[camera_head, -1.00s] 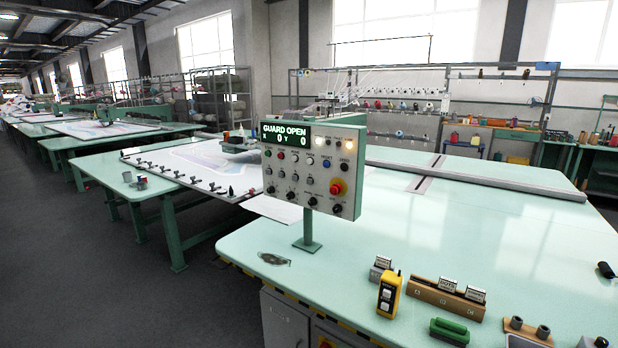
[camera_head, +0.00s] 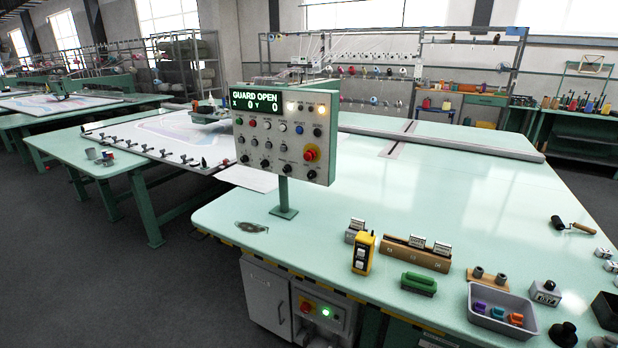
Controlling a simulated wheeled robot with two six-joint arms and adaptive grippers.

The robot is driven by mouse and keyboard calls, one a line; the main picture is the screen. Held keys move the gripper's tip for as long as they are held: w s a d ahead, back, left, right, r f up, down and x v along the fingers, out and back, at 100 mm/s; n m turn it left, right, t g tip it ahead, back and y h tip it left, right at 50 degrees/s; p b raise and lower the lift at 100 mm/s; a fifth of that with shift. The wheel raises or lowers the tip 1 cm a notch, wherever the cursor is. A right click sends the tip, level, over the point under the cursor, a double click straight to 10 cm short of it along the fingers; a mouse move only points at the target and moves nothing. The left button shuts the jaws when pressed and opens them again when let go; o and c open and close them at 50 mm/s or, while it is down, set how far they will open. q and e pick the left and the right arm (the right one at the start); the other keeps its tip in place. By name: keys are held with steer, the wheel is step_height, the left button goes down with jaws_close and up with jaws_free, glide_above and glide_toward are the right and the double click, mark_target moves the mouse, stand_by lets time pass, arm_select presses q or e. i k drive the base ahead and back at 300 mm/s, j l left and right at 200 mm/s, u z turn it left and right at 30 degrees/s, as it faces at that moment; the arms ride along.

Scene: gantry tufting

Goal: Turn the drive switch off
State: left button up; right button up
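The control panel (camera_head: 284,134) stands on a post at the left part of the mint table. Its display (camera_head: 256,101) reads GUARD OPEN with X 0 and Y 0. Below the table edge, a cabinet box has a red knob (camera_head: 306,307) on yellow and a green lit part (camera_head: 326,312). The labels are too small to tell which control is the drive switch. Neither gripper is in view.
On the table stand a yellow pendant (camera_head: 363,253), a wooden card holder (camera_head: 416,253), a green-handled block (camera_head: 419,284) and a grey tray (camera_head: 483,323) with coloured pieces. A roller (camera_head: 571,226) lies at the right. The table's middle is clear; a long rail crosses behind.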

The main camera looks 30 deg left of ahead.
mark_target(312, 174)
steer(key=j+u, duration=0.2)
steer(key=j, duration=0.25)
steer(key=i+j+u, duration=0.15)
steer(key=j, duration=0.25)
steer(key=i+j+u, duration=0.2)
steer(key=j, duration=0.25)
steer(key=i+j+u, duration=0.2)
steer(key=j, duration=0.2)
steer(key=k, duration=0.1)
